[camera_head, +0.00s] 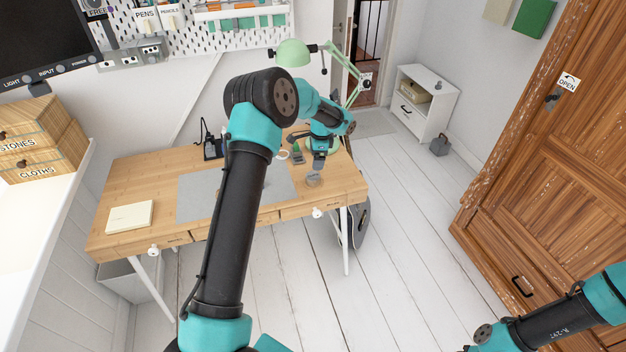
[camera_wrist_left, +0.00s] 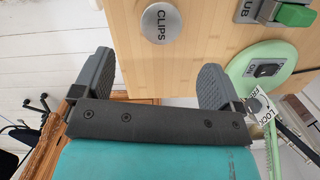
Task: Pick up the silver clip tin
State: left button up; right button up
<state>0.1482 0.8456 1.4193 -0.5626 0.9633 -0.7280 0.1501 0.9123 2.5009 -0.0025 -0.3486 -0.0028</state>
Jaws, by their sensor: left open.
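The silver clip tin (camera_wrist_left: 160,22) is a round grey lid marked CLIPS, at the top middle of the left wrist view. In the head view the tin (camera_head: 313,180) is a small grey disc near the right end of the wooden desk (camera_head: 345,181). My left gripper (camera_wrist_left: 156,84) is open and empty, its two fingers spread wide. The tin lies beyond the fingertips, roughly centred between them, and is not held. In the head view the left gripper (camera_head: 319,162) is just behind the tin, partly hidden by my arm. My right gripper is out of view.
A green lamp (camera_head: 293,53) stands behind; its round base (camera_wrist_left: 245,72) is close to my left gripper's right finger. A grey holder with a green block (camera_wrist_left: 295,15) is beside the tin. A grey mat (camera_head: 198,195) and notepad (camera_head: 130,217) lie farther left.

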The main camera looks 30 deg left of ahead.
aim_at(313, 175)
pick_arm(q)
jog(key=shift+s+a+f, duration=0.1)
jog(key=shift+a+f, duration=0.05)
jog(key=shift+f, duration=1.2)
jog(key=shift+s+a+f, duration=0.1)
jog(key=shift+f, duration=1.25)
jog(key=shift+s+a+f, duration=0.1)
jog(key=shift+a+f, duration=0.05)
jog(key=shift+f, duration=1.15)
jog(key=shift+a+f, duration=0.15)
jog(key=shift+f, duration=1.15)
jog(key=shift+c, duration=0.4)
jog(key=c, duration=1)
jog(key=shift+o, duration=0.2)
jog(key=shift+r, duration=0.1)
